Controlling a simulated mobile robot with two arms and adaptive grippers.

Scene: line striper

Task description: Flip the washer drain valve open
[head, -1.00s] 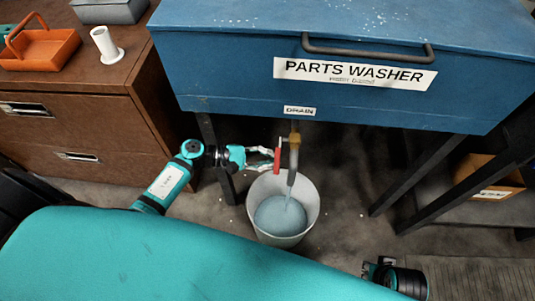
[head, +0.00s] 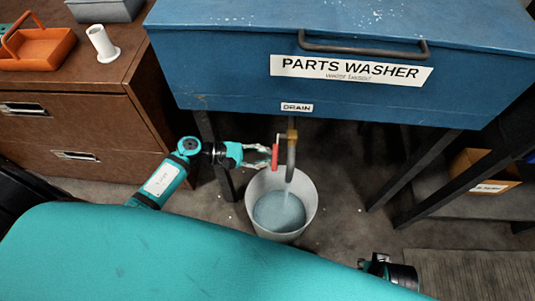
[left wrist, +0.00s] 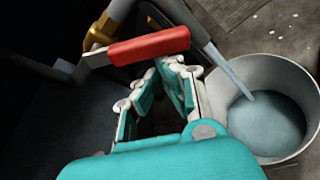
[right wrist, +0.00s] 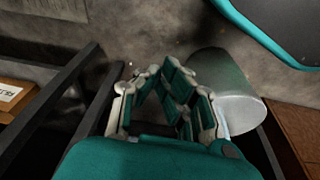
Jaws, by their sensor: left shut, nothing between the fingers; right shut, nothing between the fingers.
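The drain valve (head: 292,137) is a brass fitting under the blue parts washer (head: 230,85), below the DRAIN label. Its red handle (head: 275,156) hangs to the left of the grey spout (head: 291,165). Pale liquid runs from the spout into the white bucket (head: 307,215). My left gripper (head: 266,153) is shut and empty, its tips close to the red handle. In the left wrist view the tips (left wrist: 170,62) lie just below the red handle (left wrist: 150,46); I cannot tell whether they touch. My right gripper (right wrist: 165,75) is shut and empty, away from the valve.
The washer's dark legs (head: 415,165) stand on both sides of the bucket. A brown cabinet (head: 90,120) is at the left with an orange tray (head: 38,52) on top. A cardboard box (head: 485,172) sits at the right. The floor around the bucket is mostly clear.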

